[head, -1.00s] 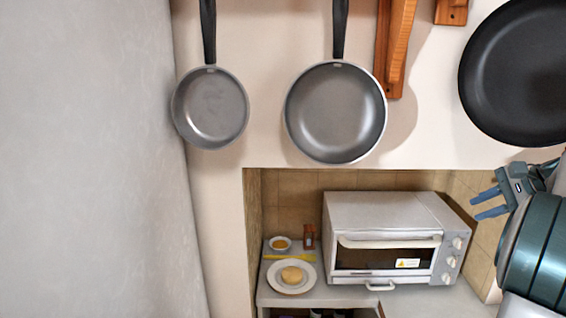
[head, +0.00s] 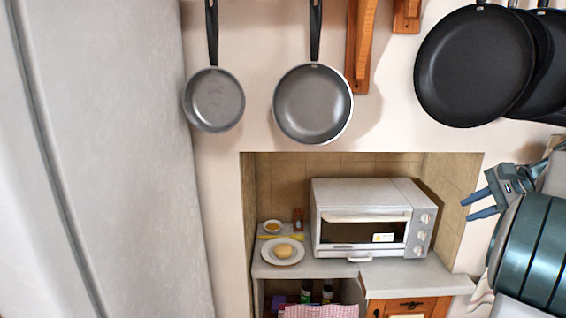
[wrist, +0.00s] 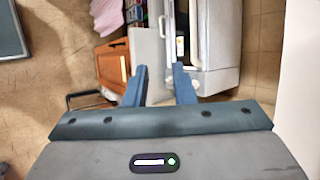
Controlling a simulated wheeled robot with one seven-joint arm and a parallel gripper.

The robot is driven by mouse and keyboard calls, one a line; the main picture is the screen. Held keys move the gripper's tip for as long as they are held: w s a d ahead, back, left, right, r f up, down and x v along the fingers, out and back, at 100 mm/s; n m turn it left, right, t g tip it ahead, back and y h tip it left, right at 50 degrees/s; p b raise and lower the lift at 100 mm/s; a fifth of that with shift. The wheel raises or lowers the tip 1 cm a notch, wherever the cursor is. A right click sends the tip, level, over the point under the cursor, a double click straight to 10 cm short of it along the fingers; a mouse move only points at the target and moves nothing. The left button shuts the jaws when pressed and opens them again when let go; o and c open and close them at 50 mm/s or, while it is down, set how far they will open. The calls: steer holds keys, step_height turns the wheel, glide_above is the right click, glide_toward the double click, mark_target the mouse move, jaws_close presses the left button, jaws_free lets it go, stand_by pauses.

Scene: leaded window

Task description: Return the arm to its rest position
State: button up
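My gripper (head: 478,206) is at the right side of the head view, raised in front of the wall, with its two blue fingers apart and nothing between them. In the wrist view my gripper (wrist: 160,84) also shows spread fingers with an empty gap. It touches nothing that I can see. My teal arm link fills the lower right of the head view.
A white toaster oven (head: 365,220) stands on the counter in the niche, beside a plate (head: 298,253) with a round yellowish item. Pans (head: 313,103) hang on the wall above. A large grey surface (head: 100,150) fills the left. Open air lies before the niche.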

steer(key=s+a+f+n+g+h+b, duration=0.1)
steer(key=s+a+f+n+g, duration=0.2)
steer(key=a, duration=0.8)
steer(key=s+a+f+n+g+b, duration=0.1)
steer(key=s+a+f+n, duration=0.3)
steer(key=a, duration=0.8)
steer(key=s+a+f+n+h+b, duration=0.1)
steer(key=s+a+f+n+h, duration=0.2)
steer(key=s+a+f+n, duration=0.6)
steer(key=shift+s+f+n, duration=0.6)
steer(key=shift+s+f, duration=0.3)
steer(key=shift+s, duration=0.2)
